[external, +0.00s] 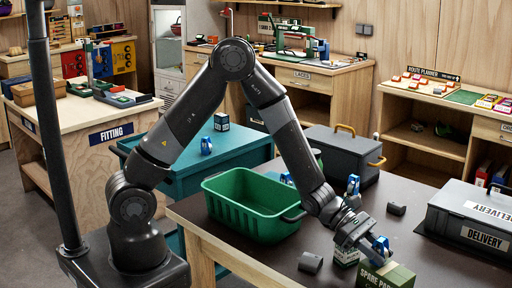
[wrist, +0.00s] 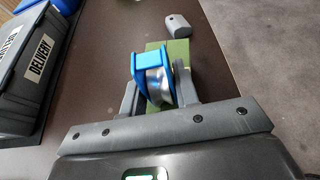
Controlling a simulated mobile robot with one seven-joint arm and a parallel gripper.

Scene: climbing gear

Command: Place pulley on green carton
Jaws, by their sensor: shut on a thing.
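The blue pulley (external: 381,246) with a silver wheel is held upright in my gripper (external: 368,244), right over the green carton (external: 388,277) at the front of the dark table. The carton's side reads "SPARE PO", and the frame's bottom edge cuts it off. In the wrist view the pulley (wrist: 148,66) sits between the two fingers of my gripper (wrist: 158,92), which are shut on it. The green carton (wrist: 181,50) shows below and beyond the pulley. I cannot tell whether the pulley touches the carton's top.
A green crate (external: 245,205) and a grey toolbox (external: 340,152) stand behind. A grey "DELIVERY" case (external: 470,218) is at the right. Small grey blocks (external: 310,262) lie nearby. Another blue pulley (external: 353,184) stands behind my wrist.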

